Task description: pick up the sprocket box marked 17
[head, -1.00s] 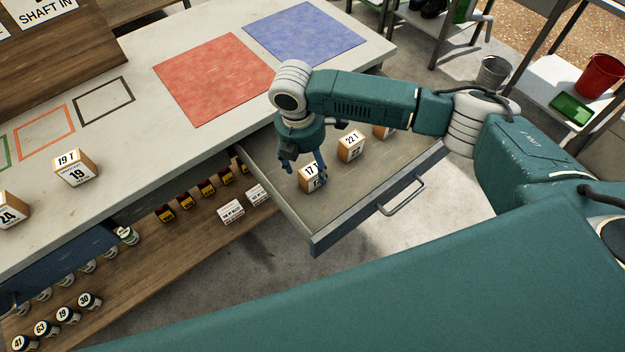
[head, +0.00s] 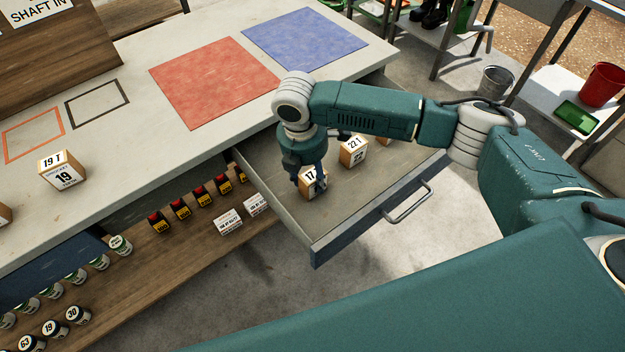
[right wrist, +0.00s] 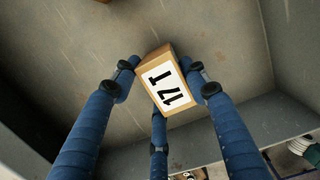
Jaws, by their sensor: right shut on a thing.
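The sprocket box marked 17 (head: 308,178) stands in the open drawer (head: 345,210), near its front left. It is a small brown box with a white label. In the right wrist view the box (right wrist: 167,88) shows its "17 T" label between my fingers. My right gripper (head: 312,182) reaches down from above and is shut on the box. Its blue fingers (right wrist: 166,80) touch the box on both sides, with a third finger at the lower edge. The fingers hide part of the box in the head view. My left gripper is out of view.
A box marked 22 (head: 352,150) stands behind in the drawer, with another box partly hidden by my arm. A box marked 19 (head: 62,170) stands on the bench. Red (head: 215,82) and blue (head: 305,38) mats lie bare. The lower shelf (head: 165,285) holds jars and small packs.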

